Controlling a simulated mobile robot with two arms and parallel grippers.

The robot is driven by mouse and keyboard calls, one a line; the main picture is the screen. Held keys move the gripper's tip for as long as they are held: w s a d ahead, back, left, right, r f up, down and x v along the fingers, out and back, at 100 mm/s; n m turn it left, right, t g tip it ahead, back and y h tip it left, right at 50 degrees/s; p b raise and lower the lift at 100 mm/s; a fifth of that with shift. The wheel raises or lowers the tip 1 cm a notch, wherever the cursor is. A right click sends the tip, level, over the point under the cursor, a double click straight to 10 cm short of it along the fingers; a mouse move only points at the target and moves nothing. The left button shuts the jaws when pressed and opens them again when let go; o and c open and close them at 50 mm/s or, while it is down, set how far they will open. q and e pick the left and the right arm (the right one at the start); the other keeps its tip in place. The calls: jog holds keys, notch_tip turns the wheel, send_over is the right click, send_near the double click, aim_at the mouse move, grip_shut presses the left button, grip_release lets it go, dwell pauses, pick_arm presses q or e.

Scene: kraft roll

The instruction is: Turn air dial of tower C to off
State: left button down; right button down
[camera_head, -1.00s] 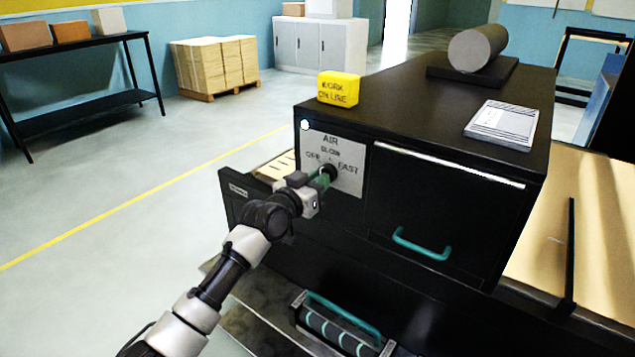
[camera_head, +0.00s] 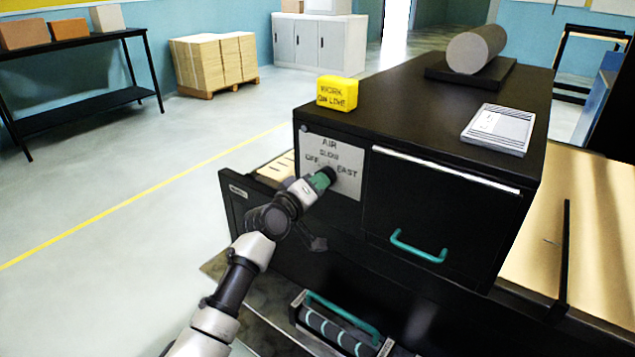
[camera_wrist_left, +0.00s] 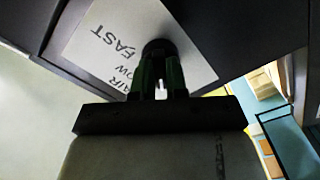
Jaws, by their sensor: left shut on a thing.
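The air dial (camera_head: 328,173) is a small dark knob on a white plate (camera_head: 349,176) marked AIR, OFF, SLOW and FAST. The plate is on the front left of a black cabinet (camera_head: 425,120). My left gripper (camera_head: 321,180), with green fingers, is at the dial and shut on it. In the left wrist view the dial (camera_wrist_left: 158,47) is a dark round knob between the two fingertips (camera_wrist_left: 157,68), and the plate's lettering appears turned. The fingers hide which setting the dial points at. My right gripper is not in view.
A yellow WORK ON LINE block (camera_head: 338,92), a white pad (camera_head: 499,129) and a grey roll (camera_head: 476,49) sit on the cabinet. A door with a teal handle (camera_head: 418,247) is right of the plate. An open drawer (camera_head: 240,205) juts out at left.

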pick_arm(q)
jog(key=shift+n, duration=0.7)
jog(key=c, duration=1.1)
grip_release()
jog(key=shift+c, duration=0.2)
jog(key=v, duration=1.1)
jog(key=shift+b, duration=0.45)
jog(key=shift+w, duration=0.1)
